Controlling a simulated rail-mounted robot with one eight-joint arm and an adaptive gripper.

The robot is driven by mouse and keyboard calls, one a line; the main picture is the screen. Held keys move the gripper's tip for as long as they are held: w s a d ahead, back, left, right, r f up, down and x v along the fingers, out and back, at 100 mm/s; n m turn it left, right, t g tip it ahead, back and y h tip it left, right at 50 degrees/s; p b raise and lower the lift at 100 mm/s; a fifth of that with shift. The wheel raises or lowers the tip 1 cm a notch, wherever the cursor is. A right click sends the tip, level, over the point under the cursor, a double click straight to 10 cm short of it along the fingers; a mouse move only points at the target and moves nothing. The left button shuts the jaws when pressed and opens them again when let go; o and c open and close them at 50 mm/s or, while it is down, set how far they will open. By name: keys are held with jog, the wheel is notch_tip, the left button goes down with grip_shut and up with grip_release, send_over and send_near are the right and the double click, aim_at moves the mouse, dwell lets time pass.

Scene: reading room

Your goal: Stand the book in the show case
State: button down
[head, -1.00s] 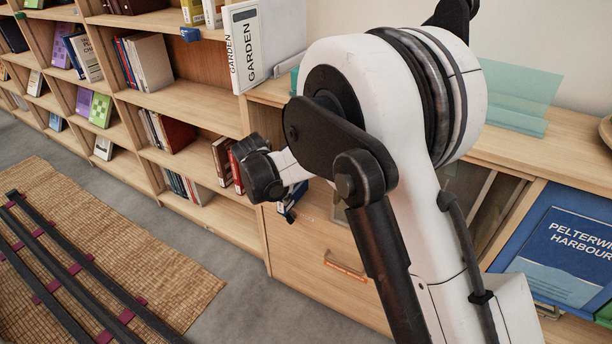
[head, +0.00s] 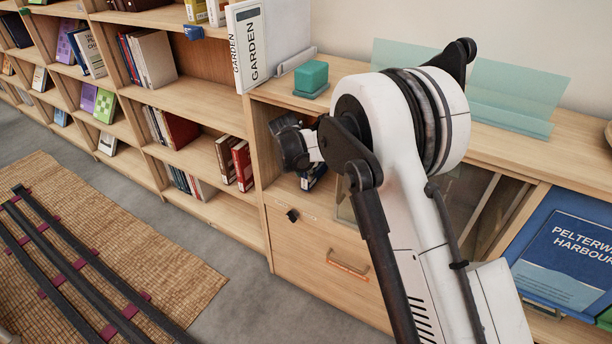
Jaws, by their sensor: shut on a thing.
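My arm reaches into the cabinet at the centre, and its white link and dark wrist hide most of my gripper (head: 317,171). The little that shows of my gripper is dark, at the compartment's mouth. It is shut on a blue and white thing (head: 311,180), seemingly the book, of which only a small part shows. The show case (head: 468,192) appears to be this low wooden cabinet with glass panes, above a drawer front. Its left part looks open. My arm covers much of its inside.
A large white GARDEN book (head: 258,45) and a green block (head: 311,77) stand on top. Clear greenish panels (head: 505,105) stand farther right. A blue PELTERWICK HARBOUR panel (head: 570,255) is at right. Bookshelves fill the left.

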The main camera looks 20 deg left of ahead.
jog(key=shift+s+a+f, duration=0.1)
jog(key=shift+a+f, duration=0.05)
jog(key=shift+f, duration=0.3)
jog(key=c, duration=1.4)
grip_release()
jog(key=p+v, duration=0.3)
jog(key=v, duration=0.9)
jog(key=shift+s, duration=0.1)
